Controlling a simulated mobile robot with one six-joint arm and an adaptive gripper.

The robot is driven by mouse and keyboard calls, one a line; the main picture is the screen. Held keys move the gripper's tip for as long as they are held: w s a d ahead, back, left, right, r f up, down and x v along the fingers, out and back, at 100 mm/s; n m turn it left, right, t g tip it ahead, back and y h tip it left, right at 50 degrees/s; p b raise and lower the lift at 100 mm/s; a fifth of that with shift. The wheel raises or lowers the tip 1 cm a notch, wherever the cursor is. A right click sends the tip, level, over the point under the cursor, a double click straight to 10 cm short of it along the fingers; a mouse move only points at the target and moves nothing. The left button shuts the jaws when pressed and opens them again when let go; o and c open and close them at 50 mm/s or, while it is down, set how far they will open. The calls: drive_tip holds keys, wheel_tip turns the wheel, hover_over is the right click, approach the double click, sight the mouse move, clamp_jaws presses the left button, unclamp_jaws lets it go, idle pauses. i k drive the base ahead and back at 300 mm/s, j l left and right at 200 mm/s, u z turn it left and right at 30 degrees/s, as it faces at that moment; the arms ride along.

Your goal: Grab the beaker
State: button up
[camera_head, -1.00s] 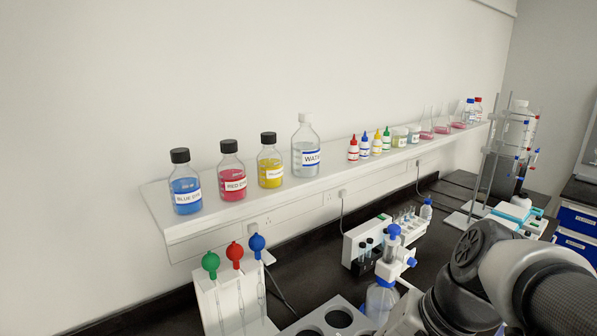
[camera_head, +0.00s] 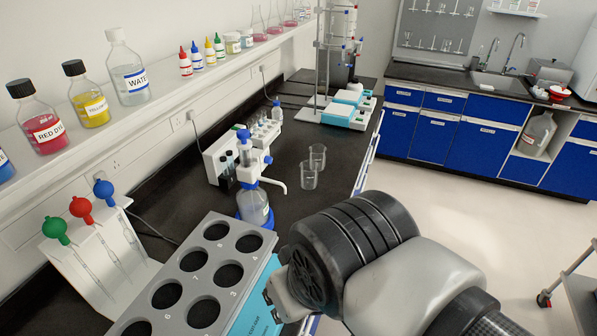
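Two clear glass beakers stand upright on the black bench top. The nearer beaker (camera_head: 309,177) is just above my arm in the picture. The farther beaker (camera_head: 318,155) stands close behind it, slightly to the right. Both look empty. My arm fills the lower right middle of the head view, its black joint in front of the bench edge. My gripper's fingers do not show, so I cannot see whether they hold anything. Nothing of my arm visibly touches the beakers.
A dispenser bottle (camera_head: 253,205) stands left of the beakers, with its spout towards them. A distillation stand (camera_head: 340,60) is farther back.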

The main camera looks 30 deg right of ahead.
sight(308, 169)
drive_tip(key=i+l+u, duration=0.35)
drive_tip(key=l, duration=0.35)
drive_tip(key=l+u, duration=0.4)
drive_tip(key=l, duration=0.3)
drive_tip(key=l+u, duration=0.35)
drive_tip(key=l, duration=0.45)
drive_tip(key=i, duration=0.05)
